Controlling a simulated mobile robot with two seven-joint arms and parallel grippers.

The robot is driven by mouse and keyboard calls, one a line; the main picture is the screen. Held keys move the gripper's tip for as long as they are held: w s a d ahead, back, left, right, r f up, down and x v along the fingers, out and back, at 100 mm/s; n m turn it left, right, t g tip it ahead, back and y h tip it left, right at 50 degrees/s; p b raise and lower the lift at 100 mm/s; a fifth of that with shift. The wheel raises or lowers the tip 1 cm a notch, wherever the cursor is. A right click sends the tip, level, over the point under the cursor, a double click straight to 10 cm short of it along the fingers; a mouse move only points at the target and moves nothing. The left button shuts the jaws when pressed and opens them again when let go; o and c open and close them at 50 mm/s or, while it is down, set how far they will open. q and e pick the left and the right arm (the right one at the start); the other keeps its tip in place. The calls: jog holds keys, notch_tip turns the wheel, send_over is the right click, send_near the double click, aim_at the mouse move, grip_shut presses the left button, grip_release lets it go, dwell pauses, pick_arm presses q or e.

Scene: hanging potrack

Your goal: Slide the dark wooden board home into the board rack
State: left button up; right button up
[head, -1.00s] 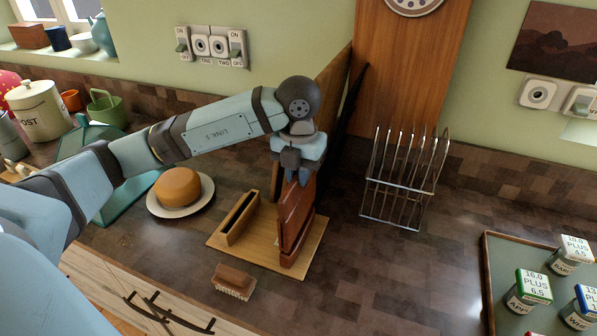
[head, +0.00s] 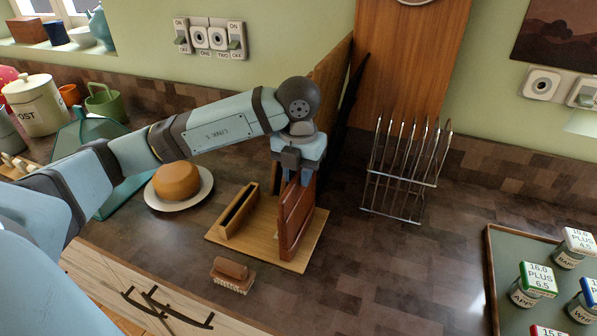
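The dark wooden board (head: 296,222), reddish brown, stands upright on edge at the right part of a light wooden base. This base (head: 262,250) carries a pale block with a long dark slot (head: 238,210) on its left; I take it to be the board rack. My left gripper (head: 298,178) reaches down from above, its fingers at the top edge of the board, and appears shut on it. Whether the board's lower edge sits in a slot is hidden. My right gripper is not in view.
A wire rack (head: 405,180) stands to the right, with clear counter between. A brush (head: 232,274) lies in front of the base. A plate (head: 205,190) with a round cheese-like block is left. A tray (head: 492,275) with jars is at far right.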

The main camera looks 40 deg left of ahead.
pick_arm(q)
jog(key=shift+o, duration=1.2)
notch_tip(320, 180, up, 14)
jog(key=shift+f, duration=0.1)
dwell(0.3)
